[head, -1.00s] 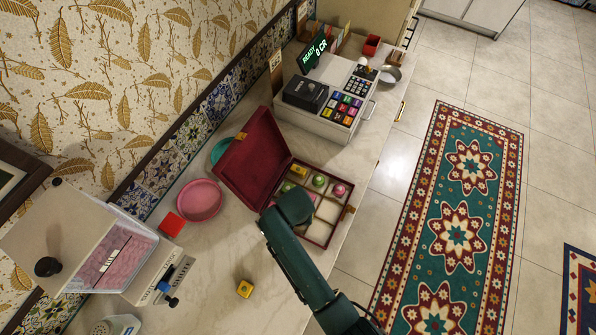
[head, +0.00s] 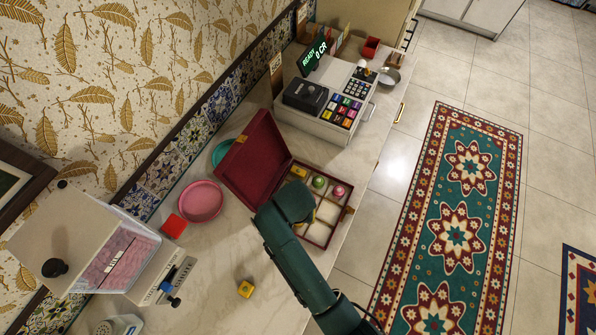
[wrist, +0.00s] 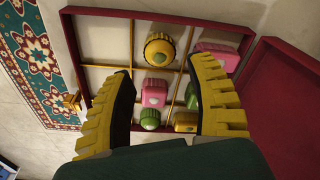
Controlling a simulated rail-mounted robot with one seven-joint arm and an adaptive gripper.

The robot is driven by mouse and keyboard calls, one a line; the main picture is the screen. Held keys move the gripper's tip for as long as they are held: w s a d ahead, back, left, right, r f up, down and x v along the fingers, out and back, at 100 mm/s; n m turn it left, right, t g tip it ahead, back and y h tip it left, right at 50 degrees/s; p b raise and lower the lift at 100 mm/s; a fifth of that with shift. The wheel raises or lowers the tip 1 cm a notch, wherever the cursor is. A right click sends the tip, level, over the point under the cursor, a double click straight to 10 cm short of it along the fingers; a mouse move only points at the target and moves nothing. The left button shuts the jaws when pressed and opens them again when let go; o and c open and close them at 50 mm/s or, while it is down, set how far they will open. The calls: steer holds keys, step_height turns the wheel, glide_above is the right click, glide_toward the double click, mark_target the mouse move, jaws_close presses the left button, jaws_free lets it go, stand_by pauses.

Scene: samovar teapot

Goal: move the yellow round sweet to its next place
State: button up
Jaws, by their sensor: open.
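The yellow round sweet (wrist: 160,48) lies in a compartment of the open dark-red box, whose rim also shows in the head view (head: 318,244). In the wrist view it is beyond and between the fingertips of my gripper (wrist: 161,66). The jaws are open and spread wide, with nothing held between them. In the head view my gripper is over the box, and its wrist hides the jaws and the yellow round sweet.
Near the sweet are a pink sweet (wrist: 155,90), a green sweet (wrist: 150,118), a yellow square sweet (wrist: 185,121) and another pink one (wrist: 213,57). The raised red lid (head: 252,165) stands left of the tray.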

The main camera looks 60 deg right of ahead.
steer(key=w+a+r+n+t+h, duration=0.1)
steer(key=w+a+r+n+t, duration=0.15)
steer(key=w+r, duration=0.45)
steer(key=w+a+r+n+t, duration=0.1)
steer(key=w+r+t, duration=0.25)
steer(key=r, duration=0.85)
steer(key=w+a+r+n+t+h, duration=0.15)
steer(key=w+r+t, duration=0.25)
steer(key=r, duration=0.5)
steer(key=s+a+r+n+t+y, duration=0.1)
steer(key=s+a+r+n+t, duration=0.1)
steer(key=r, duration=0.7)
steer(key=s+a+r+n+t+y, duration=0.1)
steer(key=a+r+t, duration=0.3)
steer(key=r, duration=0.5)
steer(key=s+a+r+n+t+y, duration=0.1)
steer(key=r+t, duration=0.4)
steer(key=r, duration=0.5)
steer(key=s+a+n, duration=0.1)
steer(key=a+n, duration=0.1)
steer(key=shift+s+a+n+t, duration=0.15)
steer(key=shift+s+n+t, duration=0.15)
steer(key=shift+s+n, duration=0.1)
